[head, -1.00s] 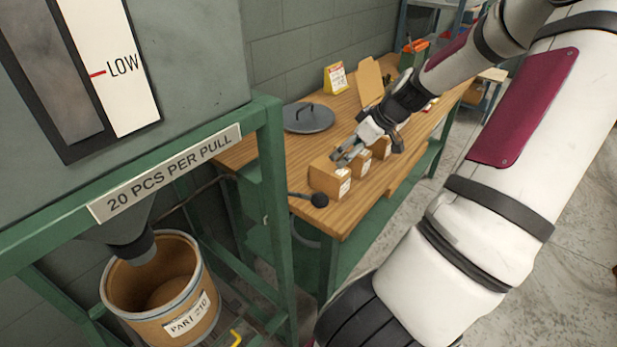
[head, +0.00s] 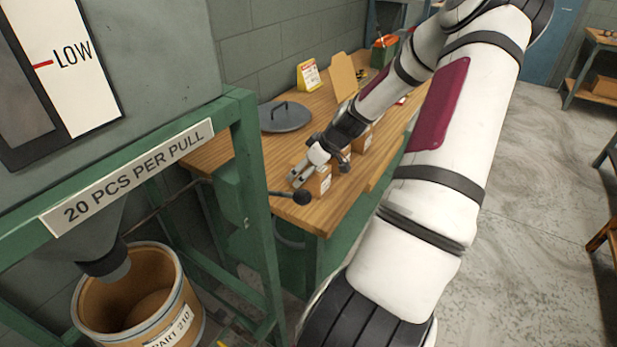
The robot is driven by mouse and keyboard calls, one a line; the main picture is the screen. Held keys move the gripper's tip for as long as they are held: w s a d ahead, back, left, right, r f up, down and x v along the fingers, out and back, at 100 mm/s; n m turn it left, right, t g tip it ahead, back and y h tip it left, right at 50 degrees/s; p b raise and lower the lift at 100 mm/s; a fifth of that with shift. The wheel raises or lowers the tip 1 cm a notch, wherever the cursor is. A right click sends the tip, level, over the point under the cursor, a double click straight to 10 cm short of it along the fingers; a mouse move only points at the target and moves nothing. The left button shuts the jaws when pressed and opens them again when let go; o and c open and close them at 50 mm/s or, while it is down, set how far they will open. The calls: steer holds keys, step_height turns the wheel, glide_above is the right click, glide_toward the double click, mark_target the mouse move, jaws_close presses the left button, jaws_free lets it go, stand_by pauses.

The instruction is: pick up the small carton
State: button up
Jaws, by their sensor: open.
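Small brown cartons with white labels stand in a row on the wooden bench (head: 372,186). The nearest carton (head: 321,184) is by the bench's front corner and partly hidden behind my gripper. Another carton (head: 363,142) shows farther back, and the one between is mostly covered by my wrist. Which of them is the small carton I cannot tell. My gripper (head: 294,180) is open, over the left upper part of the nearest carton. Whether it touches the carton cannot be told.
A black ball-ended lever (head: 302,198) juts out close to the gripper, at the bench's near end. A grey round lid (head: 285,116) lies behind. The green hopper frame (head: 262,200) and a drum (head: 190,318) stand at left. Open floor is at right.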

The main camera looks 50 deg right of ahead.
steer(key=shift+w+f, duration=0.2)
steer(key=shift+f, duration=0.1)
steer(key=shift+c, duration=0.4)
jaws_close()
steer(key=shift+r, duration=0.1)
